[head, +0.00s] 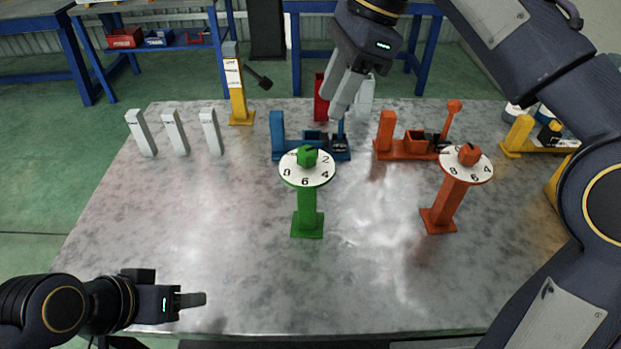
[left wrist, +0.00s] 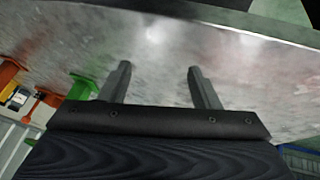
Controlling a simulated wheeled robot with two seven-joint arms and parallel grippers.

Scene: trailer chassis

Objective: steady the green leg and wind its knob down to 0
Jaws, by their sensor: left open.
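The green leg (head: 307,208) stands upright on its square foot in the middle of the metal table. Its white numbered dial (head: 290,175) is on top, with the green knob (head: 307,156) at the centre. The knob's exact setting is too small to read. Part of the green leg (left wrist: 82,86) also shows in the left wrist view. My left gripper (head: 204,299) is open and empty over the table's near left edge, apart from the leg. My right gripper (head: 336,112) hangs above and behind the dial, apart from the knob; its finger gap is unclear.
An orange leg (head: 446,203) with a similar dial stands to the right. Behind are a blue fixture (head: 277,135), an orange fixture (head: 386,132) and a yellow post (head: 238,95). Three grey posts (head: 174,133) stand at the back left. The front left tabletop is clear.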

